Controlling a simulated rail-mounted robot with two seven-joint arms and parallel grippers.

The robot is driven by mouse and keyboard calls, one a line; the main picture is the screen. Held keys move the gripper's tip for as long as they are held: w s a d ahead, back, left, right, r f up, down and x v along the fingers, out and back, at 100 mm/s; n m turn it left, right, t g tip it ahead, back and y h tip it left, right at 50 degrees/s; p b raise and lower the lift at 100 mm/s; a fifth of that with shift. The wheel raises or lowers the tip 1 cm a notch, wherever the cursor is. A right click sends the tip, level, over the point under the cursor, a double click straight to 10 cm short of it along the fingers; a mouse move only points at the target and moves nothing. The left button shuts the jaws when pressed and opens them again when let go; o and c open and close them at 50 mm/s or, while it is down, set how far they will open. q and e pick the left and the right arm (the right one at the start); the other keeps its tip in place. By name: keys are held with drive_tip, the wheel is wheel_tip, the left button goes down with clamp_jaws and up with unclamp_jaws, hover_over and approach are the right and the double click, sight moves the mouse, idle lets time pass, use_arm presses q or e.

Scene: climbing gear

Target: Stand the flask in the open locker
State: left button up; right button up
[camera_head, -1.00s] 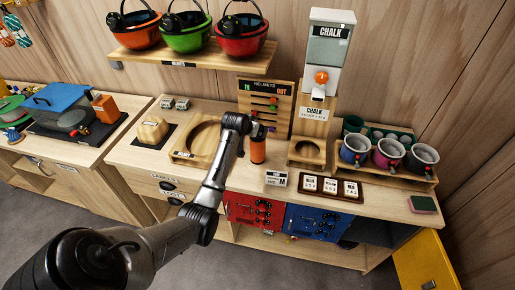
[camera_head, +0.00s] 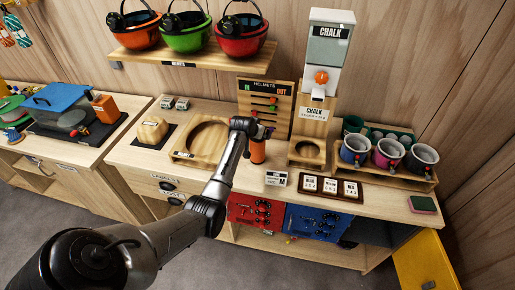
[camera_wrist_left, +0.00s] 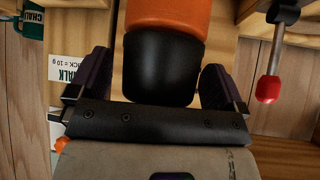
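The flask (camera_head: 257,152) is an orange cylinder standing upright on the counter, behind the small size display. My left gripper (camera_head: 256,131) is at its top, reaching in from the left. In the left wrist view, the flask's black end (camera_wrist_left: 163,68) and orange body lie between the two dark fingers of my left gripper (camera_wrist_left: 156,85). A narrow gap shows beside the left finger; contact at the right finger is unclear. Below the counter are a red locker front (camera_head: 254,211), a blue one (camera_head: 314,222) and a dark bay (camera_head: 383,229) to their right. My right gripper is not in view.
A wooden ring stand (camera_head: 205,147) is left of the flask and the chalk dispenser (camera_head: 326,60) right of it. A helmet board (camera_head: 265,105) stands close behind. Label blocks (camera_head: 331,187) and several mugs (camera_head: 388,153) occupy the counter's right. Helmets sit on the shelf (camera_head: 190,60) above.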

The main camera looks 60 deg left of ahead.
use_arm(q)
drive_tip(key=c, duration=1.3)
drive_tip(key=shift+c, duration=1.4)
drive_tip(key=shift+r, duration=0.1)
drive_tip(key=shift+r, duration=0.1)
